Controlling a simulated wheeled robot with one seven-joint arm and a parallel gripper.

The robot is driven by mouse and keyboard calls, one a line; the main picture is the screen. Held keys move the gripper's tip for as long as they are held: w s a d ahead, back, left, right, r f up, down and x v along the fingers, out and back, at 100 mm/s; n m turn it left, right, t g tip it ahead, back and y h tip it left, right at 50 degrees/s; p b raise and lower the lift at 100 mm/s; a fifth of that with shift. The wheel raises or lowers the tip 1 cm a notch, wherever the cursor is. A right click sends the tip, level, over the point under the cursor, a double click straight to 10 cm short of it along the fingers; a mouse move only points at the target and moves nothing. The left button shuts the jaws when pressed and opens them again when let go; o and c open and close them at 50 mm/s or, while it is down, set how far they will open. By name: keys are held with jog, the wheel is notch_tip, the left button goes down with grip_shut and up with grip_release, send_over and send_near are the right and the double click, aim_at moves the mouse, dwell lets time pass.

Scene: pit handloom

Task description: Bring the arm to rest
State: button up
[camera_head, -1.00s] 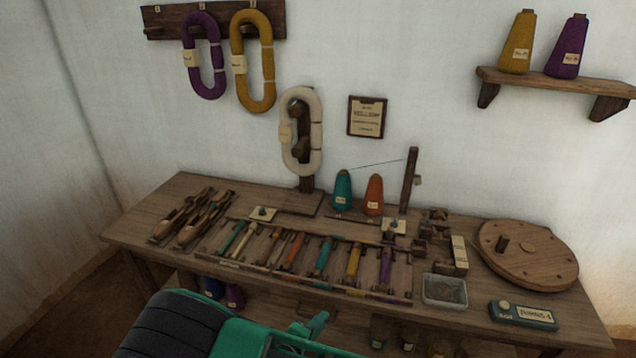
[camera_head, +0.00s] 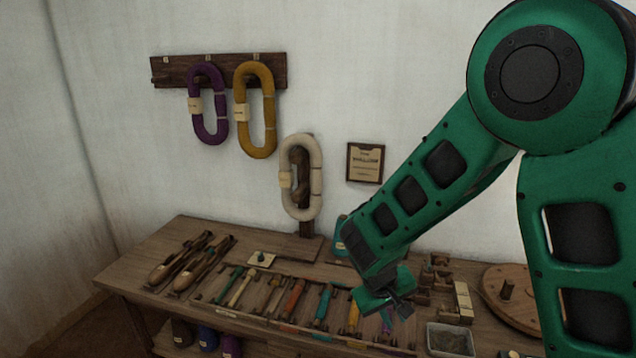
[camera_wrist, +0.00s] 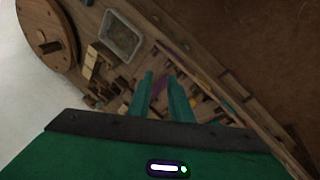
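My green arm crosses the right half of the head view, bent at a large round joint. My gripper (camera_head: 398,308) hangs over the right part of the workbench, above the rack of bobbins. In the wrist view my gripper (camera_wrist: 160,76) shows two green fingers apart, with nothing held between them. The fingers point down toward the bench, near a purple bobbin, and I see no contact.
The workbench (camera_head: 150,262) carries shuttles (camera_head: 185,265), a bobbin rack (camera_head: 270,325), a grey tray (camera_head: 450,342) and a round wooden disc (camera_head: 492,285). Yarn hanks (camera_head: 256,110) hang on the wall. The teal cone (camera_head: 340,236) is partly hidden by my arm.

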jog(key=s+d+r+m+t+y, duration=0.1)
jog(key=s+d+r+y, duration=0.1)
jog(key=s+d+r, duration=0.55)
jog(key=s+d+r+m+t+y, duration=0.1)
jog(key=s+d+r+m+y, duration=0.2)
jog(key=r, duration=0.7)
jog(key=s+d+f+m+g, duration=0.1)
jog(key=s+d+m+g, duration=0.1)
jog(key=s+d, duration=0.4)
jog(key=s+d+f+m+g+h, duration=0.1)
jog(key=s+d+m+g, duration=0.1)
jog(key=s+d, duration=0.4)
jog(key=s+m, duration=0.1)
jog(key=s, duration=0.3)
jog(key=shift+s+d+g, duration=0.15)
jog(key=shift+s+g, duration=0.2)
jog(key=shift+g, duration=0.05)
jog(key=shift+f, duration=0.1)
